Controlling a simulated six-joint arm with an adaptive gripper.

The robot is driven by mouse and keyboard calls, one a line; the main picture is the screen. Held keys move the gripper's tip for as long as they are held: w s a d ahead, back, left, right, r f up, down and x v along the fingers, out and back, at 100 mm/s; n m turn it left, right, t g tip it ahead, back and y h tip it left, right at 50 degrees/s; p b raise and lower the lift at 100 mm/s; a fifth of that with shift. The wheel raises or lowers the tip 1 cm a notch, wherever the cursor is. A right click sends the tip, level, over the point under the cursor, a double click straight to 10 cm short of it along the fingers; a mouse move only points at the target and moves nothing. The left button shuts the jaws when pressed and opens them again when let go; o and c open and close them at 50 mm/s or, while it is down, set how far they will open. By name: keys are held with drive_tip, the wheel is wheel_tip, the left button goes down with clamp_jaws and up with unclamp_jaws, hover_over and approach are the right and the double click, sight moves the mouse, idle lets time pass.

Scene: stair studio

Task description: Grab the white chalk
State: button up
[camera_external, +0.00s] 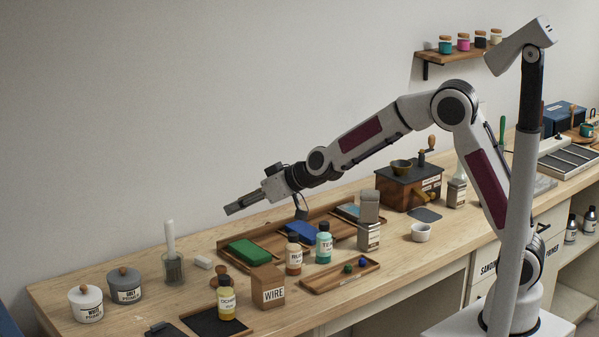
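A small white block (203,262) lies on the wooden bench, to the left of the green block. A thick white stick (170,237) stands upright in a small grey glass jar (173,268) further left. I cannot tell for certain which of these is the white chalk. My gripper (231,209) is raised above the bench, pointing left and slightly down, above and apart from both white things. Nothing shows held in it. Its fingers look close together, but whether they are open or shut is unclear.
A wooden tray (343,214) with green (249,252) and blue (302,231) blocks lies below my arm. Lidded pots (86,305) stand at the left.

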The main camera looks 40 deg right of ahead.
drive_tip(key=t, duration=0.1)
hover_over(203, 259)
drive_tip(key=s+d, duration=0.2)
drive_tip(key=s, duration=0.2)
wheel_tip(203, 259, down, 7)
drive_tip(key=shift+w+a, duration=0.2)
drive_tip(key=shift+a, duration=0.05)
drive_tip(key=shift+f, duration=1.7)
drive_tip(key=shift+f, duration=1.55)
drive_tip(key=shift+w+f, duration=0.15)
drive_tip(key=shift+f, duration=0.2)
drive_tip(key=shift+x, duration=1.35)
drive_tip(key=shift+r, duration=0.1)
